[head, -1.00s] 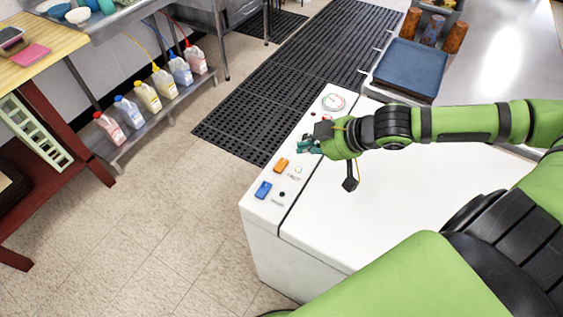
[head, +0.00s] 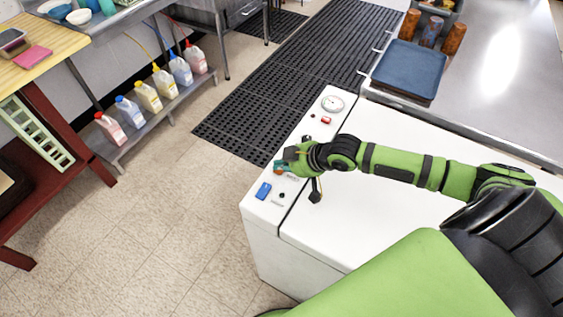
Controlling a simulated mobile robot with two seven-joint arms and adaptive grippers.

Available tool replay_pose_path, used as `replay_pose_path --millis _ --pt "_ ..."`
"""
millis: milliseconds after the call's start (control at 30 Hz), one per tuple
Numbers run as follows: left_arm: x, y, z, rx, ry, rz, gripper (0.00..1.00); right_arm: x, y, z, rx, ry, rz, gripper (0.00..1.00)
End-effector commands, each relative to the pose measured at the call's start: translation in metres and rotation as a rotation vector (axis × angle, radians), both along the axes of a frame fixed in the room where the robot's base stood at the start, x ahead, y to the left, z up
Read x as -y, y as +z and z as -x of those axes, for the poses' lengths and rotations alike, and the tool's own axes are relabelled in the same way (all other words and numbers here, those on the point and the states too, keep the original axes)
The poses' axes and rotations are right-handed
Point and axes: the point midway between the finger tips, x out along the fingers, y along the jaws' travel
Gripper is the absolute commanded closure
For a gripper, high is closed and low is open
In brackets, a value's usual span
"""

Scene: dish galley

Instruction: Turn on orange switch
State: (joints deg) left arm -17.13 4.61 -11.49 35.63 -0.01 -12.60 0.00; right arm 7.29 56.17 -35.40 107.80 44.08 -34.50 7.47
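The orange switch (head: 279,172) is on the white machine's control strip, above the blue switch, and is mostly hidden by my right gripper (head: 281,164). Only a small patch of orange shows. My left gripper is not in view. The switch's position cannot be made out.
The white machine (head: 335,240) also carries a blue switch (head: 263,190), a small red control (head: 326,121) and a round gauge (head: 333,103). A dark blue tray (head: 410,70) lies behind it. Several jugs stand on a low shelf at left. The machine top is mostly clear.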

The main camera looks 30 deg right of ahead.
Motion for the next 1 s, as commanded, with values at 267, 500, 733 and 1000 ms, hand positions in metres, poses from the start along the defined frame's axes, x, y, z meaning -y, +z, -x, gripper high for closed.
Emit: replay_pose_path --millis 267,500,733,1000 --pt "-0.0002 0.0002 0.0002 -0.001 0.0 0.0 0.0 0.0001 -0.0024 0.0001 0.001 0.001 0.0 1.0" --pt "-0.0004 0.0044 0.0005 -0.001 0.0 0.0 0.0 -0.0022 -0.0098 0.0011 0.001 -0.001 -0.001 1.0" --pt "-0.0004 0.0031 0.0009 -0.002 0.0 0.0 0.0 -0.0015 -0.01 0.001 0.001 -0.001 0.0 1.0" --pt "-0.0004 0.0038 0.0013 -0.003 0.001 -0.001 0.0 0.007 -0.006 -0.0039 0.001 -0.001 0.001 1.0"
